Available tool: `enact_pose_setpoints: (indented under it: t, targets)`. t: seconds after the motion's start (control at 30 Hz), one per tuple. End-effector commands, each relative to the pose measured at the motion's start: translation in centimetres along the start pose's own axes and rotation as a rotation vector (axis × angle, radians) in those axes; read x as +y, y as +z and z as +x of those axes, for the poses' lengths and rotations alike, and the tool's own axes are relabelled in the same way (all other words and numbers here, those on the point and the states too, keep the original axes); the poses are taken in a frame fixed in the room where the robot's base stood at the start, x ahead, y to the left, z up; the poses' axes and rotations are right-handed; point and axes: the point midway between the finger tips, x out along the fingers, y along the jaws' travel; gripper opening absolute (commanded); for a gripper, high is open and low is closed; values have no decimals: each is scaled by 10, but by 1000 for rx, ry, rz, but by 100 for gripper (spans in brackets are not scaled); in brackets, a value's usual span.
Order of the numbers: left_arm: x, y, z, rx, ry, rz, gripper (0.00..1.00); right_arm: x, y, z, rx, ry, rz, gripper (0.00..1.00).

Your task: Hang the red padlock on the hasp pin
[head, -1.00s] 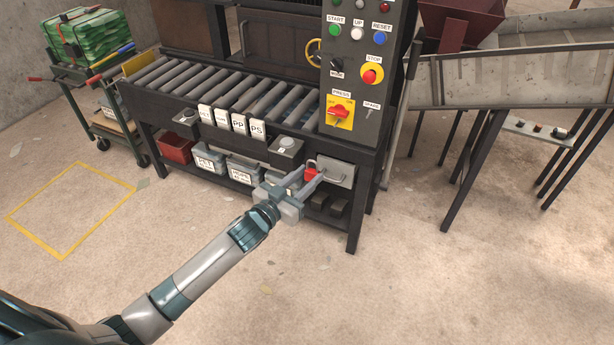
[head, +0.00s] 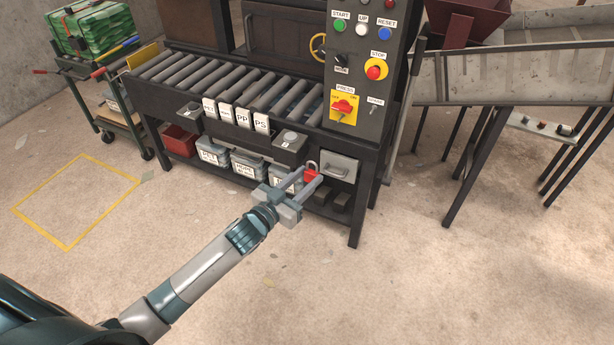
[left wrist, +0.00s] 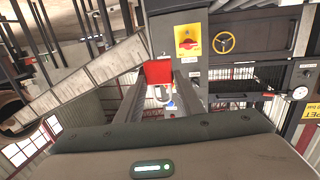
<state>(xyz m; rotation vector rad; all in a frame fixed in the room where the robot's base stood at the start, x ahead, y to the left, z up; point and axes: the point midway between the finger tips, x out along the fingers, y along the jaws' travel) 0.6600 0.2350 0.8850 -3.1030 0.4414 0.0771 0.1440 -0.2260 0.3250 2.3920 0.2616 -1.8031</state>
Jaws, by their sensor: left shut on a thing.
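The red padlock (head: 311,176) is held between the fingertips of my left gripper (head: 310,178), which is shut on its body. Its grey shackle stands up above the fingers. In the left wrist view the red body (left wrist: 158,72) sits between the two finger ends. The padlock is in front of the machine's lower frame, just left of a grey box with a handle (head: 340,168). I cannot make out the hasp pin or whether the shackle touches anything. My right gripper is not in view.
The control panel (head: 362,60) and roller table (head: 220,82) stand above the padlock. Labelled grey bins (head: 245,165) and a red bin (head: 180,141) sit on the lower shelf. A dark leg (head: 356,215) is right of the gripper.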

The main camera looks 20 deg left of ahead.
Motion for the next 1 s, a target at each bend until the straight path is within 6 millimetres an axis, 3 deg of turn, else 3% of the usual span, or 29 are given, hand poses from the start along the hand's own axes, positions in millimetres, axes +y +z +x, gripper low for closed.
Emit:
enact_pose_setpoints:
  t: [1.0]
  targets:
    - [3, 0, -15, 1, 0, 0, 9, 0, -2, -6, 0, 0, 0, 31]
